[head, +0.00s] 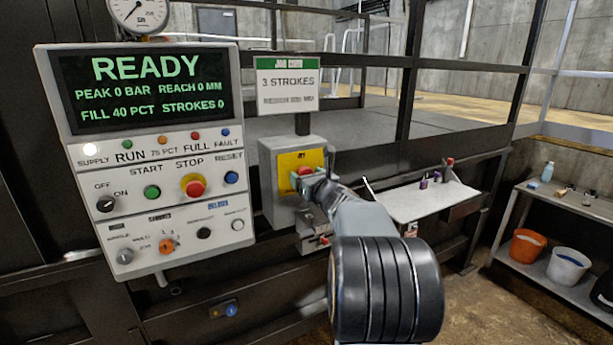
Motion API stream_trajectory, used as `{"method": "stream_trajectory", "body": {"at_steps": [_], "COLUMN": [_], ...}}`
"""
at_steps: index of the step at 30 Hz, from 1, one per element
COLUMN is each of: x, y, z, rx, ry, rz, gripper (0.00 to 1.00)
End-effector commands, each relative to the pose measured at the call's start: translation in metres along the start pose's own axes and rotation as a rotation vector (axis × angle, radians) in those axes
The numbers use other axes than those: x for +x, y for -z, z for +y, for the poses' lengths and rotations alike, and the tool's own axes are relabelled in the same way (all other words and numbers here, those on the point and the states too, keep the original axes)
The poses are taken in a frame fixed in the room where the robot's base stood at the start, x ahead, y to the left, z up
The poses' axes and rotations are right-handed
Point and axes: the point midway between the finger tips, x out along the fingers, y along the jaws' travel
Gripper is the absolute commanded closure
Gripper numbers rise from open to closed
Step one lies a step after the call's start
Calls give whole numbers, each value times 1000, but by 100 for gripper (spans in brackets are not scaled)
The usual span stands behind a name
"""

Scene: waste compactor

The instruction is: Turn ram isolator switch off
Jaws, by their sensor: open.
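A grey box (270,180) with a yellow plate (290,161) and a red knob (306,170) is mounted right of the control panel. It looks like the ram isolator switch, but its small label is unreadable. My gripper (308,178) is open in front of the yellow plate, with its fingertips at the red knob. I cannot tell whether the fingers touch the knob. My gripper and arm hide the lower right of the box, and the knob's setting cannot be made out.
The control panel (160,245) stands close on the left, its screen (145,85) showing READY and 0 bar. A job card (288,84) sits above the box. A white shelf (415,205) with small items is to the right. Buckets (527,246) stand on a rack farther right.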

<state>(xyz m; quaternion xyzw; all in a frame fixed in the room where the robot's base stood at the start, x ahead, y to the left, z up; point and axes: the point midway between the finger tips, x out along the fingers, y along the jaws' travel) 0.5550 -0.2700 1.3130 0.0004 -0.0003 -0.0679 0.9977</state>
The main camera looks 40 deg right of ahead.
Motion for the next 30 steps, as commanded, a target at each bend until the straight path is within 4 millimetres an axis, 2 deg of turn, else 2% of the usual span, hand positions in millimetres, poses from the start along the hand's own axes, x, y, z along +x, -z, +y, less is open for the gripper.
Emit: {"method": "stream_trajectory", "body": {"at_steps": [9,24,30], "x": [2,1,1], "y": [0,0,2], "z": [0,0,0], "rx": [-1,-1,-17], "ry": [0,0,0], "rz": [0,1,0], "gripper": [25,72,73]}}
